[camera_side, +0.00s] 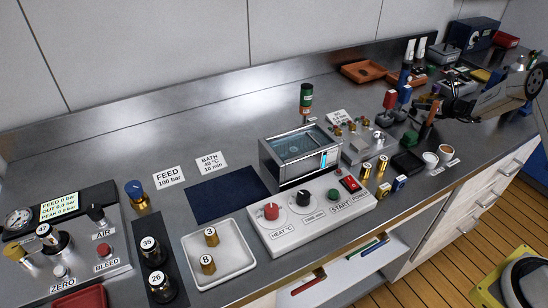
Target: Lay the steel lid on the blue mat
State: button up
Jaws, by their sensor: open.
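The blue mat (228,195) lies flat and bare on the steel bench, left of the water bath (300,152). The bath is a steel-framed box with a bluish, see-through top and a small lit display. I cannot tell whether the steel lid is on it, and no separate lid can be made out. My gripper (428,113) is at the right, among the items there and well away from the bath and mat. It is small in view, with its jaws open and nothing visibly held.
A control panel (312,213) with knobs stands in front of the bath. A white tray (219,262) with numbered brass pieces sits in front of the mat. The bench behind the mat is mostly clear, apart from label cards.

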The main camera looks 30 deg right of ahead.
jog(key=shift+x, duration=1.25)
grip_shut()
